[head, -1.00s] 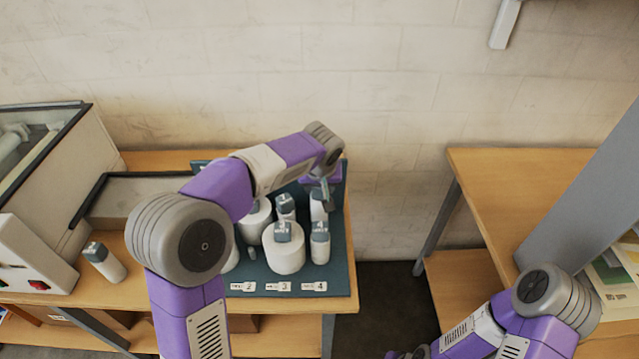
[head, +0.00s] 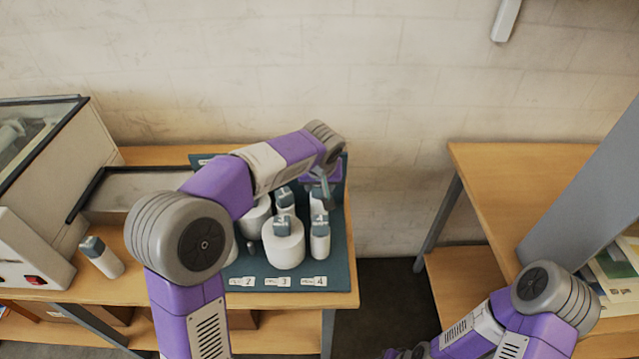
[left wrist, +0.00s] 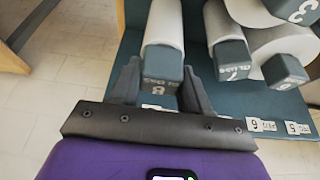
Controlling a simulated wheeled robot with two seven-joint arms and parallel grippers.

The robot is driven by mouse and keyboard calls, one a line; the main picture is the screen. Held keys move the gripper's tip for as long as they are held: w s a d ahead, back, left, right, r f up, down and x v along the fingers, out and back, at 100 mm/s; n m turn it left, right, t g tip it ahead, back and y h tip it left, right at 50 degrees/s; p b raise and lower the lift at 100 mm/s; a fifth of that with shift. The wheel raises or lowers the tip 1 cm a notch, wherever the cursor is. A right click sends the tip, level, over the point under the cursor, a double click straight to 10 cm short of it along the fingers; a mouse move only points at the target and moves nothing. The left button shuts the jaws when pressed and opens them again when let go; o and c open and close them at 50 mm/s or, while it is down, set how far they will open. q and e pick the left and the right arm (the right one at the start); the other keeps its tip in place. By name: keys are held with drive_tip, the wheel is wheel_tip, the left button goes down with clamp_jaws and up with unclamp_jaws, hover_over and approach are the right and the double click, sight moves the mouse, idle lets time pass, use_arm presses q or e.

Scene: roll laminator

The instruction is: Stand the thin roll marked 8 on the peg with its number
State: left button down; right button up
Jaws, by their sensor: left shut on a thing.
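The thin white roll marked 8 (left wrist: 164,32) has a grey-blue end cap and sits between the fingers of my left gripper (left wrist: 160,84), which is shut on its cap. In the head view my left gripper (head: 322,190) is at the back right of the dark teal peg board (head: 338,268), and the roll shows just below it (head: 317,207). The roll stands beside a thin roll marked 7 (left wrist: 222,35). Its foot and any peg under it are hidden. A label below its cap is mostly covered by my gripper.
Thick and thin rolls crowd the board, including a thick one in front (head: 284,248) and a thin one at front right (head: 320,243). Another thin roll (head: 102,257) stands on the wooden table left of the board. The laminator (head: 50,180) is at far left.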

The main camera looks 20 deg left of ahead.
use_arm(q)
drive_tip(key=shift+f, duration=0.15)
drive_tip(key=shift+f+b, duration=1.3)
drive_tip(key=shift+f, duration=0.1)
drive_tip(key=shift+c, duration=2.3)
unclamp_jaws()
drive_tip(key=shift+r+p, duration=3.15)
drive_tip(key=shift+r, duration=0.9)
